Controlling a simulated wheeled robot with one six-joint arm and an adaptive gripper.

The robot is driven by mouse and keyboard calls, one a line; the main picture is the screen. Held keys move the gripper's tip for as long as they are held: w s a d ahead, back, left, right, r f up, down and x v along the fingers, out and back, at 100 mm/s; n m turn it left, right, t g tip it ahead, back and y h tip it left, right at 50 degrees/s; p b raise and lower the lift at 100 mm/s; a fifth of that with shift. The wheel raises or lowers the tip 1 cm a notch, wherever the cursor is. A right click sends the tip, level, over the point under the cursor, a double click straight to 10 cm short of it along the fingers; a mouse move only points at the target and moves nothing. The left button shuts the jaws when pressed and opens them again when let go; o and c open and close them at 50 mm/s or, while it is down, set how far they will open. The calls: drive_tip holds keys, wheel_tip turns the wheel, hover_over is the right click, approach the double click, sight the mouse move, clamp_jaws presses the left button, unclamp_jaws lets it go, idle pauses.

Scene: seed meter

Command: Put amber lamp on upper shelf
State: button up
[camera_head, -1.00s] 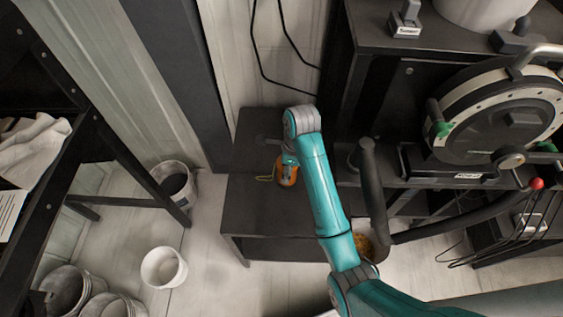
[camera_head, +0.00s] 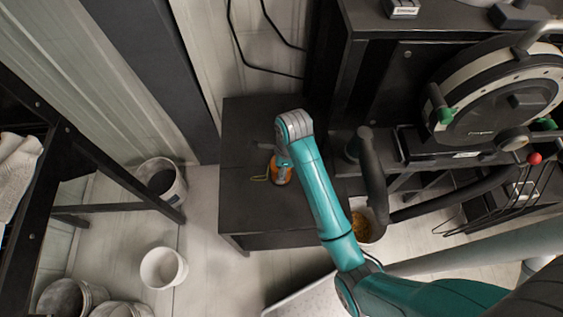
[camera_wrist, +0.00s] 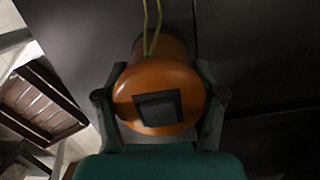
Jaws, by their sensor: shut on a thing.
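The amber lamp (camera_head: 282,172) is a rounded orange body with a yellow cord loop, seen over the top of a low dark stand (camera_head: 245,205) in the head view. In the wrist view the orange lamp (camera_wrist: 160,88) fills the middle, with a dark square on its near face and the yellow cord above it. My gripper (camera_wrist: 160,70) is shut on the lamp, one finger on each side. My gripper (camera_head: 283,160) partly hides the lamp from above. I cannot tell whether the lamp touches the stand, nor which surface is the upper shelf.
A dark rack with a large round seed meter (camera_head: 500,105) and thick black hoses (camera_head: 375,190) stands close on the right. A dark post (camera_head: 165,80) rises behind left. White buckets (camera_head: 163,268) stand on the floor at left. The stand's left part is bare.

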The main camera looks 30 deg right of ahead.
drive_tip(key=shift+f, duration=0.2)
drive_tip(key=shift+s+f, duration=0.1)
drive_tip(key=shift+f, duration=0.05)
drive_tip(key=o, duration=1.7)
drive_tip(key=shift+o, duration=0.2)
